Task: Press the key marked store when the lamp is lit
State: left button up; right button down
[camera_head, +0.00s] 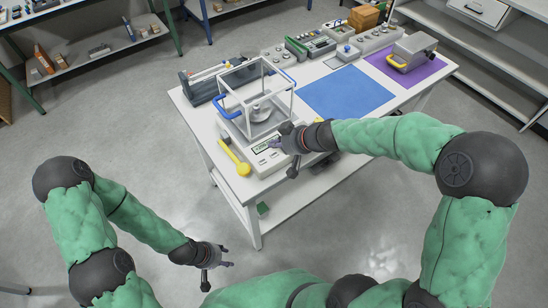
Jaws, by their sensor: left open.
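The balance (270,158) stands at the near left of the white table. Its pale front panel has a small display and keys, too small to read. A clear draft shield (268,82) with blue handles stands on it. I cannot make out which key is marked store, or whether a lamp is lit. My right gripper (284,146) is over the front panel, beside the display, and hides part of it. I cannot tell whether it touches a key or how its fingers stand. My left gripper (222,266) is open and empty, off the table, low at the front.
A yellow spoon-like tool (236,160) lies left of the panel. A blue mat (350,92) is clear to the right. A purple mat (420,68) carries a grey device with a yellow handle (397,63). Boxes and instruments line the table's back edge. Shelves stand behind.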

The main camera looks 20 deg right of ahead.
aim_at(276, 156)
pick_arm(q)
jog(key=shift+f+b, duration=0.85)
jog(key=shift+f, duration=0.4)
pick_arm(e)
jog(key=shift+f, duration=1.05)
pick_arm(q)
jog(key=shift+f, duration=0.15)
pick_arm(e)
jog(key=shift+f, duration=0.1)
pick_arm(q)
jog(key=shift+f+b, duration=0.5)
jog(key=shift+b, duration=0.2)
pick_arm(e)
jog(key=shift+f, duration=0.3)
pick_arm(q)
jog(key=shift+f+b, duration=0.55)
pick_arm(e)
jog(key=shift+f, duration=0.35)
pick_arm(q)
jog(key=shift+r, duration=0.15)
pick_arm(e)
jog(key=shift+r, duration=0.2)
pick_arm(q)
jog(key=shift+r+p, duration=0.3)
jog(key=shift+p, duration=0.15)
pick_arm(e)
jog(key=shift+r, duration=0.6)
jog(key=shift+r, duration=0.1)
